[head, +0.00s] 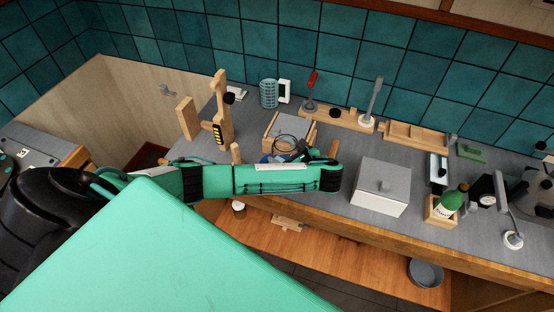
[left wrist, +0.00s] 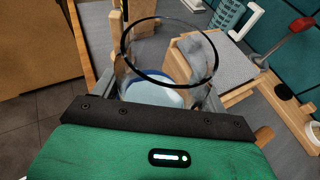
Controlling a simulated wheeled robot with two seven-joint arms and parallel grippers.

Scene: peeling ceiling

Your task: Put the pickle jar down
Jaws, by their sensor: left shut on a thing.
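The pickle jar (left wrist: 157,92) is clear glass with a dark ring at its open-looking top and something pale blue and white inside. In the left wrist view it stands between the fingers of my left gripper (left wrist: 160,88), which is shut on it. In the head view the jar (head: 283,147) shows only partly behind my green left arm, over the grey counter (head: 340,212). Its base is hidden, so I cannot tell whether it touches the counter. My right gripper is not in view.
A wooden box with a grey top (head: 290,128) is close beside the jar. A wooden stand (head: 222,110) is to the left, and a light grey lidded box (head: 380,187) is to the right. A green bottle (head: 450,202) sits in a wooden holder farther right.

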